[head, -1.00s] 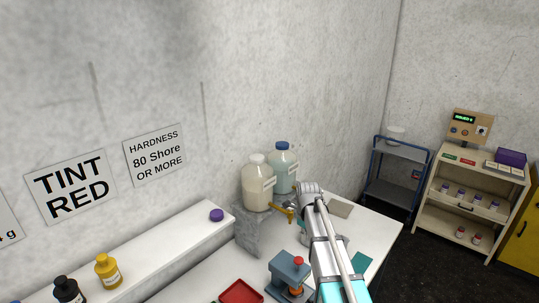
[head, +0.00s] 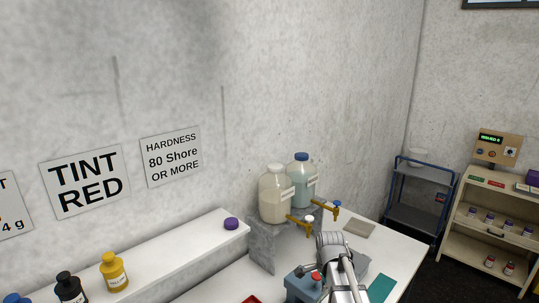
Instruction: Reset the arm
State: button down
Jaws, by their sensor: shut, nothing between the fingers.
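My silver arm rises from the bottom edge of the head view, right of centre, and ends in a ribbed grey joint over the white bench (head: 404,254). I cannot make out any gripper fingers, so my gripper is not visible. The arm partly covers a blue-grey bench device (head: 300,287) with a red button.
A cream jug (head: 274,198) and a pale green jug (head: 301,186), both with taps, stand on a grey block (head: 262,248). A purple cap (head: 231,223) and several bottles sit on the white ledge (head: 185,245). A blue cart (head: 420,196) and shelf unit (head: 482,257) stand right.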

jog(key=s+f+n+b, duration=1)
jog(key=s+f+n, duration=0.1)
jog(key=n, duration=0.4)
jog(key=shift+s+a+f+b, duration=0.25)
jog(key=shift+b, duration=0.1)
jog(key=shift+a, duration=0.15)
